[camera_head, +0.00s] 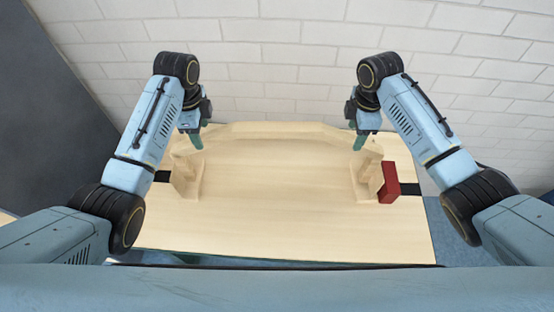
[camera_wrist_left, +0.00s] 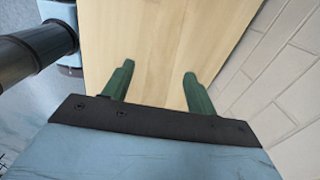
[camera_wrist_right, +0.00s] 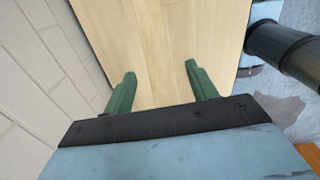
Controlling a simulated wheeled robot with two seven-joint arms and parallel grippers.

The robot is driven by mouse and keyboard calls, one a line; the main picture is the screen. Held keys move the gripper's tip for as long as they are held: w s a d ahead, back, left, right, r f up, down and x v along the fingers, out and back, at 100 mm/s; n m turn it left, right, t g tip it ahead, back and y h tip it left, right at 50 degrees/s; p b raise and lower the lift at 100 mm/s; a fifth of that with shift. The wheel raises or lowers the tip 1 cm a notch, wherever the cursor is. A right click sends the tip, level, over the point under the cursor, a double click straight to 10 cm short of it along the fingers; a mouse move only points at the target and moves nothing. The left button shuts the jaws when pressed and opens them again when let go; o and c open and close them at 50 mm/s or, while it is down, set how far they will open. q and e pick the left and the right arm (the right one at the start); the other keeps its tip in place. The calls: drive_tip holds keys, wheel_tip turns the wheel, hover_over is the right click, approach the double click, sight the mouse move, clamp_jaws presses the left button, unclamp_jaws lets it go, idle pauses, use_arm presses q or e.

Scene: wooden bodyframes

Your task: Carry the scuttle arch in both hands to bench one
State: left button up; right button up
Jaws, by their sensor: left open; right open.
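The scuttle arch (camera_head: 277,129) is a pale wooden piece, with a long bar running left to right near the far edge of the wooden table. Its ends bend down toward a pale upright wooden piece on the left (camera_head: 187,177) and another on the right (camera_head: 366,180); I cannot tell whether these are its legs or supports. My left gripper (camera_head: 195,140) is open by the arch's left end, and my right gripper (camera_head: 361,141) is open by its right end. Both wrist views show green fingers apart with pale wood beyond and nothing between them, left (camera_wrist_left: 157,85) and right (camera_wrist_right: 160,85).
A red block (camera_head: 389,182) stands against the right upright piece. Black strips lie at the table's left (camera_head: 162,176) and right (camera_head: 410,189) sides. The table (camera_head: 280,225) is bare in the middle and front. A white brick wall (camera_head: 270,60) stands close behind.

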sight(203, 137)
use_arm(q)
drive_tip(key=shift+f, duration=2.8)
use_arm(e)
drive_tip(key=shift+f, duration=2.8)
use_arm(q)
clamp_jaws()
use_arm(e)
clamp_jaws()
use_arm(q)
drive_tip(key=shift+r, duration=0.1)
use_arm(e)
drive_tip(key=shift+r, duration=0.1)
